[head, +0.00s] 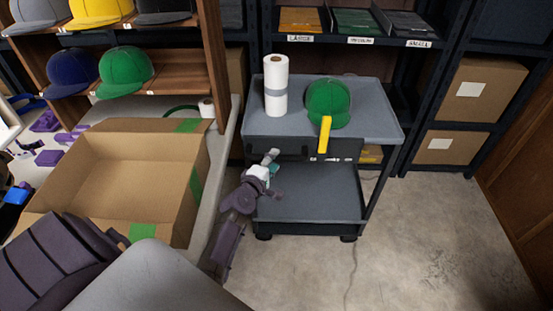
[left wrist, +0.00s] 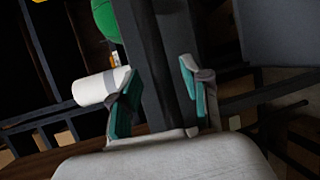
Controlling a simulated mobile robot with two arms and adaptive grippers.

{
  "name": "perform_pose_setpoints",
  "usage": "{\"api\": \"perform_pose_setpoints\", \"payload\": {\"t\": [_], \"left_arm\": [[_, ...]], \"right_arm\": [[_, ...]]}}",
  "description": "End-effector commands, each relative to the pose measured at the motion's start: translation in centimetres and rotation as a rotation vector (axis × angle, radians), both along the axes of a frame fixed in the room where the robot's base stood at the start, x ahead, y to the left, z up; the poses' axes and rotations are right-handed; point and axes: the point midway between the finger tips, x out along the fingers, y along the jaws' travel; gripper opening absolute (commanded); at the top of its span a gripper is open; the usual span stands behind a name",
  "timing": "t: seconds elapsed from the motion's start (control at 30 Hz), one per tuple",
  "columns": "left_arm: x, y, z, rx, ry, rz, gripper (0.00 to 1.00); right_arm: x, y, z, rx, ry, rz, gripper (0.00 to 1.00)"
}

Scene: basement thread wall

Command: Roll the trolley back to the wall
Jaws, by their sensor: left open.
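The trolley (head: 368,112) stands in the middle of the head view, with a grey top, a dark front edge and a lower shelf (head: 310,195). Two casters show below. My left gripper (head: 274,175) is at its front left side, below the top. In the left wrist view a dark bar (left wrist: 160,50), seemingly part of the trolley, runs between the open fingers of my left gripper (left wrist: 160,95). I cannot tell whether they touch it. A white roll (head: 276,88) and a green cap (head: 328,102) stand on top. A yellow strip (head: 324,135) overlaps the front edge. My right gripper is not in view.
Dark shelving with boxes (head: 484,88) stands against the wall behind the trolley. An open cardboard box (head: 110,155) sits on a table at left. Caps (head: 124,70) fill a wooden shelf at upper left. Bare concrete floor (head: 430,240) lies right of the trolley.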

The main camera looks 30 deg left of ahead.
Motion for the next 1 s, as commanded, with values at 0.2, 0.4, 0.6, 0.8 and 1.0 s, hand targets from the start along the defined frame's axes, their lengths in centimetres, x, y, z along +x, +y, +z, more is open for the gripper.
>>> {"api": "perform_pose_setpoints", "payload": {"t": [0.2,0.4,0.6,0.8,1.0], "left_arm": [[2.2,0.3,-0.5,0.002,0.0,0.0,0.47],[2.5,0.4,-0.5,0.002,0.0,0.0,0.47],[2.5,0.4,-0.5,0.001,0.0,0.0,0.37],[2.5,0.3,-0.5,0.001,0.0,0.0,0.04],[2.4,0.3,-0.5,0.001,0.0,0.0,0.0]], "right_arm": [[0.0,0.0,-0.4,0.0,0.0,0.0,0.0],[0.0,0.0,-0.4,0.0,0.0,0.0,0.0],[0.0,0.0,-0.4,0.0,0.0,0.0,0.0],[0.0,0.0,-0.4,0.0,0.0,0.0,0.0],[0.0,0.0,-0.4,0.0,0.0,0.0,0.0]]}}
